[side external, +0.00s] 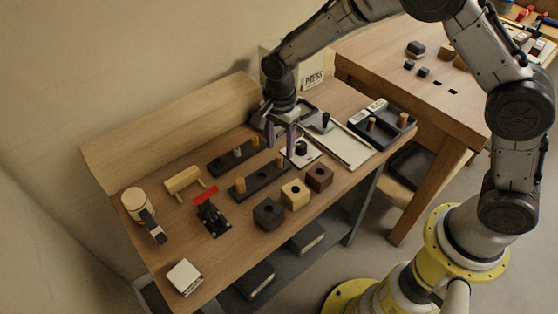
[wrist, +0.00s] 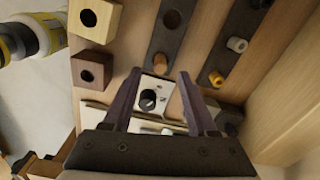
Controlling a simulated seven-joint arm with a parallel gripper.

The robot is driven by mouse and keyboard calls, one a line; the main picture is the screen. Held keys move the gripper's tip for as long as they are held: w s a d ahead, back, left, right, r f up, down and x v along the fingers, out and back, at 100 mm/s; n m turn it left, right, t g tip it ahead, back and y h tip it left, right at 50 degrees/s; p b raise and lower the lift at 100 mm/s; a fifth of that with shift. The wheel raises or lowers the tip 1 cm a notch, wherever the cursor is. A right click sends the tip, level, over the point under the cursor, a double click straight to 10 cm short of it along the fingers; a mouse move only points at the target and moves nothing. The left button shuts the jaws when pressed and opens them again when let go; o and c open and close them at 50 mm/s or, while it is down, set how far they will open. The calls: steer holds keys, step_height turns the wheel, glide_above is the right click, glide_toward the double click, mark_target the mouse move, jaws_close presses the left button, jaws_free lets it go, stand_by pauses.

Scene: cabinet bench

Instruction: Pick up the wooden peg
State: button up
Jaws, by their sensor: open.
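Several wooden pegs show, and I cannot tell which one the task means. In the side view, one tan peg (side external: 240,184) stands at the left end of the near dark strip (side external: 261,179) and another (side external: 279,159) near its right end. An orange-brown peg (wrist: 160,64) on a dark strip shows between the fingertips in the wrist view. A yellow peg (wrist: 215,78) stands on the other strip, right of the fingers. Two more pegs (side external: 371,124) (side external: 403,119) stand in a black tray. My gripper (side external: 281,144) is open and empty, fingers pointing down near the strips; it also shows in the wrist view (wrist: 159,78).
A white plate with a dark round centre (wrist: 153,95) lies close to the fingers. Wooden blocks with holes (side external: 295,194) stand at the bench front. A red-handled clamp (side external: 208,204), a mallet (side external: 142,213) and a white square (side external: 184,277) lie left. A pale tray (side external: 345,146) is right.

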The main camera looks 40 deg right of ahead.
mark_target(279, 156)
steer(key=shift+a+f, duration=0.15)
steer(key=shift+f, duration=1.65)
jaws_close()
